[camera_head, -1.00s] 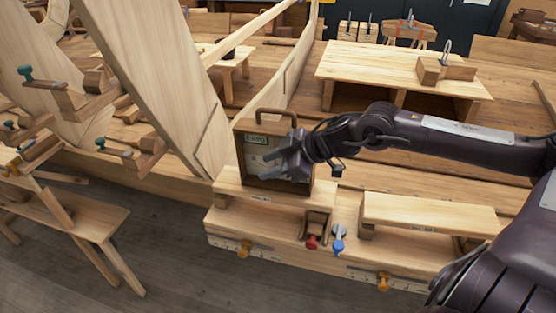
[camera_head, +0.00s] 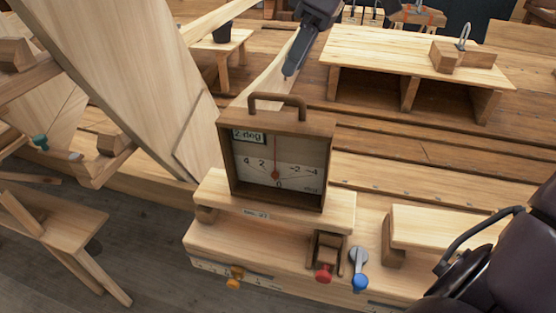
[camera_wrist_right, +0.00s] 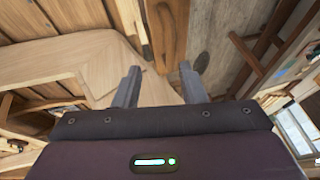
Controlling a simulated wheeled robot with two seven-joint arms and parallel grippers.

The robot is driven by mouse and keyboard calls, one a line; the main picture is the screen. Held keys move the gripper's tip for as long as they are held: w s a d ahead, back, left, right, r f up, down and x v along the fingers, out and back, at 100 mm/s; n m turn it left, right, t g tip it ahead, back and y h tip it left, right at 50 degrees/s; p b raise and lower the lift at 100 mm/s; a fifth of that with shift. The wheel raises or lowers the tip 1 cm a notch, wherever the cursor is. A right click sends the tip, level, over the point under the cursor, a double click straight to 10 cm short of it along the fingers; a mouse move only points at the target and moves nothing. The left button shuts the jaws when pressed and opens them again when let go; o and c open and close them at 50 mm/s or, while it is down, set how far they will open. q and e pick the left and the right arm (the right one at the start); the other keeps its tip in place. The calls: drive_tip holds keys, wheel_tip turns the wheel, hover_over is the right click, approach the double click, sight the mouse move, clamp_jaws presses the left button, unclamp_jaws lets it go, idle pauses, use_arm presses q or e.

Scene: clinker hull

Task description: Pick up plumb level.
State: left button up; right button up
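The plumb level (camera_head: 305,160) is an upright wooden box with a pale dial face, a red needle, a "2 deg" label and a brown arched handle (camera_head: 277,98) on top. It stands on a small raised wooden shelf (camera_head: 335,208). My right gripper (camera_head: 291,68) is above the handle in the picture, apart from it, and partly cut off by the top edge. In the right wrist view its two grey fingers (camera_wrist_right: 160,82) are spread with nothing between them. I cannot make out the plumb level for sure in that view. My left gripper is not in view.
A red-knobbed part (camera_head: 324,272) and a blue-knobbed lever (camera_head: 359,268) sit in front of the shelf. A second low shelf (camera_head: 440,222) is at right. A tall plank (camera_head: 130,85) leans at left. A small bench (camera_head: 420,60) stands behind.

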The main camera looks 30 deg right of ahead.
sight(280, 97)
drive_tip(key=a+f, duration=0.1)
drive_tip(key=s+a+f+p, duration=0.1)
drive_tip(key=a+p, duration=0.1)
drive_tip(key=shift+s+f, duration=0.25)
drive_tip(key=shift+f, duration=0.15)
drive_tip(key=f, duration=0.1)
drive_tip(key=w+f, duration=0.1)
drive_tip(key=f, duration=0.1)
drive_tip(key=shift+w+p, duration=0.1)
drive_tip(key=shift+p, duration=0.3)
drive_tip(key=shift+a+f, duration=0.25)
drive_tip(key=shift+f, duration=0.1)
clamp_jaws()
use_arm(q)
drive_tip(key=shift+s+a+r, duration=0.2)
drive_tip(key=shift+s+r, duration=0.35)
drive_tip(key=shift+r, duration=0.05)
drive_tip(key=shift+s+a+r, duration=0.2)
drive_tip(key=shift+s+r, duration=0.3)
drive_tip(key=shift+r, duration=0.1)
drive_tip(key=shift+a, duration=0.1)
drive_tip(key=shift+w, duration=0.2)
use_arm(e)
drive_tip(key=shift+r, duration=0.1)
